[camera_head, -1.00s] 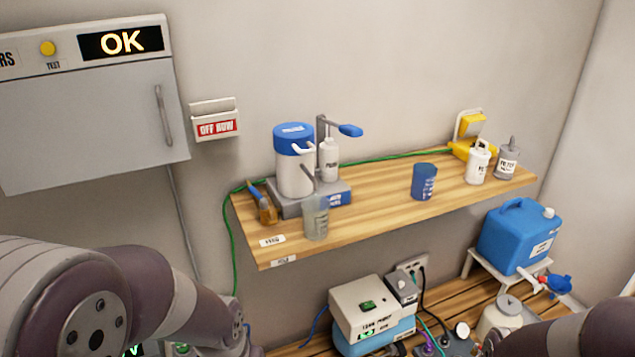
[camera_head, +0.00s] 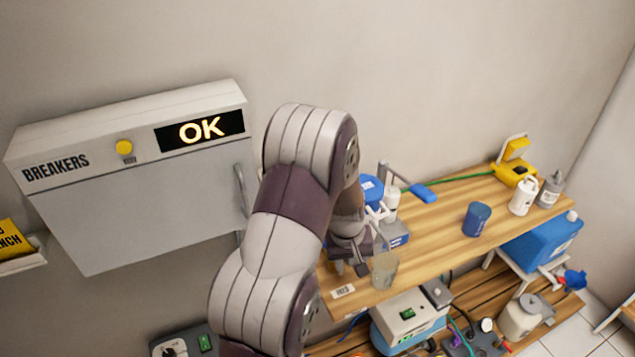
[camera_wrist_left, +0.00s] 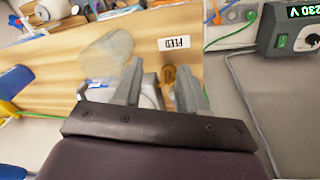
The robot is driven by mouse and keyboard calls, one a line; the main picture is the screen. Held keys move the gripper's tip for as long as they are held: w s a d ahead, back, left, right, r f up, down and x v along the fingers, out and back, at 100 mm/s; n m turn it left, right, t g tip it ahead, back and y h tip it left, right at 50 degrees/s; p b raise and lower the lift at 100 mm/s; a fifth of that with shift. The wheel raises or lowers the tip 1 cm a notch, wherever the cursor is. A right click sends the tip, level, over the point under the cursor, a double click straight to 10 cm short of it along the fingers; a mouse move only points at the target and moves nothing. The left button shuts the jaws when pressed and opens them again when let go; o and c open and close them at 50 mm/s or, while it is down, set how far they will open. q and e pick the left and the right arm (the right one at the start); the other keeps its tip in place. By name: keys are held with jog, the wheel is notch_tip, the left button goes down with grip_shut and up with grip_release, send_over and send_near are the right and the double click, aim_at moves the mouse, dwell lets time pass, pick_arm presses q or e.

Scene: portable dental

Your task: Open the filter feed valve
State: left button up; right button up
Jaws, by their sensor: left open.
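The FEED label (camera_head: 343,291) is on the left end of the wooden shelf; it also shows upside down in the wrist view (camera_wrist_left: 174,43). An amber piece (camera_wrist_left: 168,78), which seems to be the feed valve beside that label, shows partly between my left fingers in the wrist view. In the head view my arm hides it. My left gripper (camera_head: 350,267) is open and over the shelf's left end, its fingers (camera_wrist_left: 160,66) on either side of the amber piece in the picture. Contact cannot be told. The filter unit (camera_head: 372,190) with its blue lid is partly hidden behind my arm. My right gripper is out of view.
A clear cup (camera_head: 384,270) stands close to my left gripper. A blue cup (camera_head: 477,219) and white bottle (camera_head: 523,197) stand farther right on the shelf (camera_head: 440,240). The breaker cabinet (camera_head: 150,210) is at left. A blue tank (camera_head: 545,243) sits below right.

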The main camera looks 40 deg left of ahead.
pick_arm(q)
jog(key=w+a+r+n+p, duration=0.2)
jog(key=a+r+n+p, duration=0.55)
jog(key=a+p, duration=0.6)
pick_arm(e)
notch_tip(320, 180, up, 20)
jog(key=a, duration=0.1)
pick_arm(q)
jog(key=shift+t, duration=0.3)
jog(key=w+f+b, duration=0.1)
jog(key=f+b, duration=0.1)
jog(key=f, duration=0.2)
jog(key=w+f+b, duration=0.1)
jog(key=f+b, duration=0.2)
jog(key=f, duration=0.1)
jog(key=d+f+b, duration=0.1)
jog(key=f+b, duration=0.1)
jog(key=f, duration=0.2)
jog(key=shift+w+b, duration=0.4)
jog(key=shift+d, duration=0.1)
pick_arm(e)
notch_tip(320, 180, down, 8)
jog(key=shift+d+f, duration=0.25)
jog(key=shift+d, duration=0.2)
pick_arm(q)
jog(key=shift+r, duration=0.1)
grip_shut()
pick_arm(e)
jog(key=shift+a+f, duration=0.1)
